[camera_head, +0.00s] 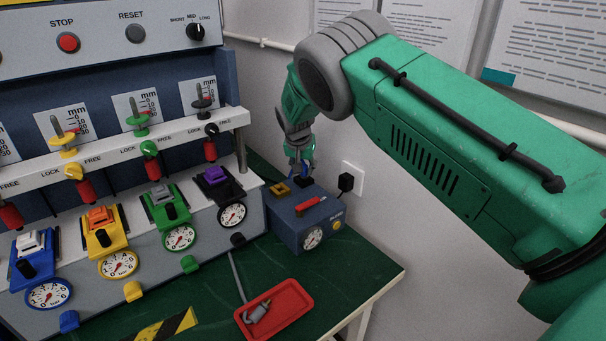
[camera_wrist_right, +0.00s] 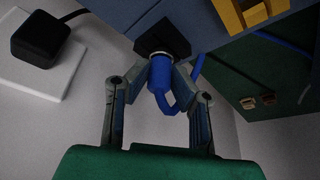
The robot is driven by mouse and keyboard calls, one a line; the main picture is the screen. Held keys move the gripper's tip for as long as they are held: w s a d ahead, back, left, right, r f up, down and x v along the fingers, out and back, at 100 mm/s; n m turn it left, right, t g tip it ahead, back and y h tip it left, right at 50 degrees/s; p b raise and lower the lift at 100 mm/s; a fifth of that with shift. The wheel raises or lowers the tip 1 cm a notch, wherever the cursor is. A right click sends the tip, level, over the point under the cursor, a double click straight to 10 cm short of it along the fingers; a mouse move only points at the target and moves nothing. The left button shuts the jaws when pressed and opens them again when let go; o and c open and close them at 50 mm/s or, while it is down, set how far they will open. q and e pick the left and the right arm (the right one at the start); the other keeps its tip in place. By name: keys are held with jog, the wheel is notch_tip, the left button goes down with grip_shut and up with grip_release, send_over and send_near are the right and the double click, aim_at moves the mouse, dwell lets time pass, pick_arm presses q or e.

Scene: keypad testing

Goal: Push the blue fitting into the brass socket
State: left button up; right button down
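The blue fitting (camera_wrist_right: 160,72) stands at a black square mount on the blue box, with a blue cable looping from its near end. My right gripper (camera_wrist_right: 161,67) has its fingertips closed in on both sides of the fitting, apparently touching it. In the head view the right gripper (camera_head: 303,168) points down at the back of the box, with the fitting (camera_head: 304,183) just below it. The brass socket (camera_head: 279,189) is on the box top, left of the gripper. It also shows in the right wrist view (camera_wrist_right: 254,12), top right, apart from the fitting. My left gripper is out of view.
The blue box (camera_head: 289,231) carries a red-handled item (camera_head: 310,204) and a gauge. A black plug (camera_head: 346,182) is on the wall close to the right. A red tray (camera_head: 275,310) holds a metal connector. A panel of coloured gauge stations (camera_head: 117,226) stands at left.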

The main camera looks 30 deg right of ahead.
jog(key=shift+d+f, duration=0.1)
jog(key=shift+d, duration=0.25)
jog(key=shift+a, duration=0.4)
notch_tip(320, 180, up, 9)
jog(key=shift+a+r, duration=0.1)
jog(key=shift+r, duration=0.05)
jog(key=s+a+n+t+y+p, duration=0.1)
jog(key=a+n+t+p, duration=0.1)
jog(key=a+n+p, duration=0.2)
jog(key=a+f+n, duration=0.1)
jog(key=a+n, duration=0.1)
jog(key=a, duration=0.2)
jog(key=shift+p, duration=0.4)
jog(key=shift+a, duration=0.1)
jog(key=shift+r, duration=0.1)
